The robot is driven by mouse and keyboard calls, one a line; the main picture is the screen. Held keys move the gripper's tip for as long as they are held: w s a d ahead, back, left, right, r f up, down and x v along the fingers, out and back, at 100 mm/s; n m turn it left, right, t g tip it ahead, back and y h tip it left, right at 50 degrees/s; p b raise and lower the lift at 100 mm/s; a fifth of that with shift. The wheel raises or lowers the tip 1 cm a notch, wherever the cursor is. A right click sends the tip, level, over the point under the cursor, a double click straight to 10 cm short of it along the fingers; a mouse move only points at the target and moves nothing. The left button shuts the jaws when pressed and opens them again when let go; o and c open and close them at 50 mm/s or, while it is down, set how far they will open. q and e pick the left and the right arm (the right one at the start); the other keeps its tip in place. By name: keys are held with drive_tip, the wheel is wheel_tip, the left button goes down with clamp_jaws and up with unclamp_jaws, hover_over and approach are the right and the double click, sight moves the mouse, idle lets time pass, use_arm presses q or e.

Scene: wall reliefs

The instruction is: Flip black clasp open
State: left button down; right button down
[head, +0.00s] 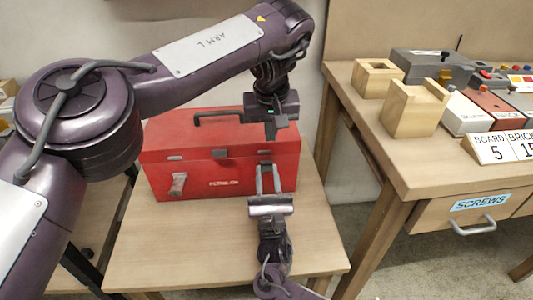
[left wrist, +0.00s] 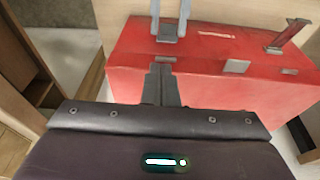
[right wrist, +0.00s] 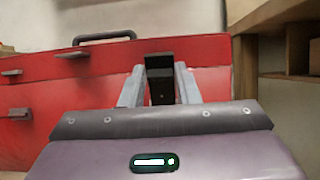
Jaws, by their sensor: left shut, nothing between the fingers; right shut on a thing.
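A red toolbox (head: 222,172) stands on a small wooden table, its lid down. My right gripper (head: 267,168) reaches its front at the right-hand side. In the right wrist view, the black clasp (right wrist: 159,80) stands upright between the fingers of my right gripper (right wrist: 160,86), which are shut on it. The fingers hide much of the clasp in the head view. My left gripper (head: 270,132) is shut and empty, pointing down above the right part of the lid.
A wooden workbench (head: 395,160) with blocks, bins and a drawer stands at the right. The small table (head: 180,245) is bare in front of the box.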

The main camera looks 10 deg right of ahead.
sight(266, 170)
use_arm(q)
drive_tip(key=x, duration=0.6)
drive_tip(key=a+x, duration=0.1)
drive_tip(key=x, duration=0.3)
drive_tip(key=shift+w+r, duration=0.1)
drive_tip(key=shift+w, duration=0.1)
